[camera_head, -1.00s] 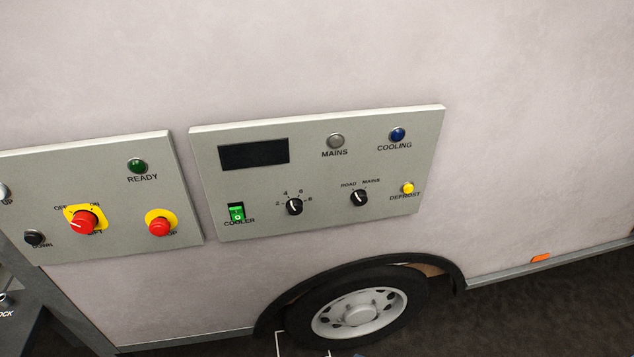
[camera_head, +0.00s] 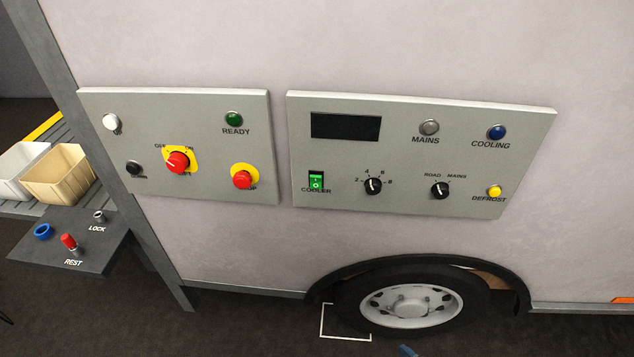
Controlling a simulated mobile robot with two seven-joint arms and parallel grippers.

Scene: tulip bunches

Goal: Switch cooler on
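The green cooler rocker switch (camera_head: 316,181) sits at the lower left of the right-hand grey panel (camera_head: 400,205), above the label COOLER. Which way the rocker is tipped is too small to tell. The dark display (camera_head: 345,126) above it is blank. The blue COOLING lamp (camera_head: 497,132) and the grey MAINS lamp (camera_head: 429,127) are on the same panel and look unlit. A dial numbered 2 to 8 (camera_head: 373,186) and a ROAD/MAINS selector (camera_head: 440,189) sit right of the switch. Neither of my grippers is clearly in view.
A second panel (camera_head: 200,190) on the left carries a red lift knob (camera_head: 177,162) and a red stop button (camera_head: 242,179). A ledge (camera_head: 85,255) and crates (camera_head: 58,176) are at the far left. A wheel (camera_head: 412,303) is below.

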